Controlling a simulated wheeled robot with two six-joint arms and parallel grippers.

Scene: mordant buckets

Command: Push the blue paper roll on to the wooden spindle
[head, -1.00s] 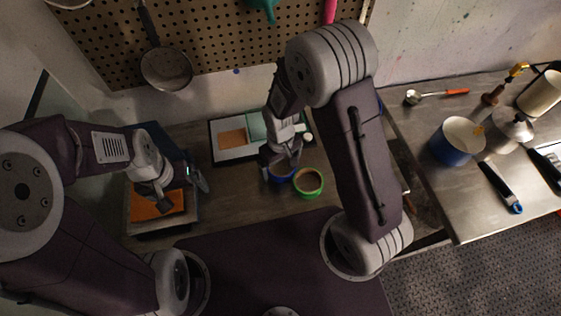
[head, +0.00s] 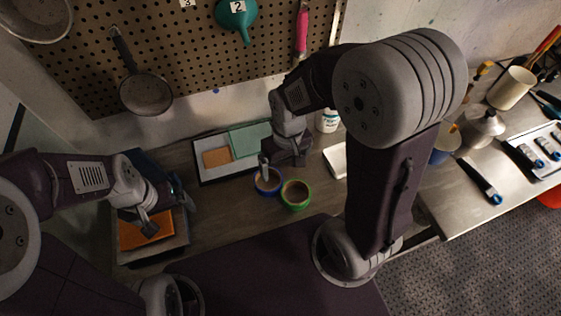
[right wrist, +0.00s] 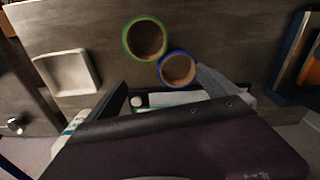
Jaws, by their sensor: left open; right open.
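The blue-edged roll (head: 268,182) lies on the workbench with its open core facing up. A green-edged roll (head: 295,195) lies close beside it. My right gripper (head: 284,168) is open just behind the blue roll, with one finger at its far edge; I cannot tell if they touch. In the right wrist view, the blue roll (right wrist: 177,69) is beside the tip of the right-hand finger, with the green roll (right wrist: 146,38) to its upper left. My left gripper (head: 165,212) is open above a tray with an orange block. I cannot make out a wooden spindle.
The grey tray (head: 150,252) holds an orange block (head: 145,230). A framed board (head: 210,178) lies behind the rolls. A white bottle (head: 327,121) and a white dish (head: 336,162) stand right of my right gripper. A pegboard (head: 180,40) rises behind. Bare bench lies left of the rolls.

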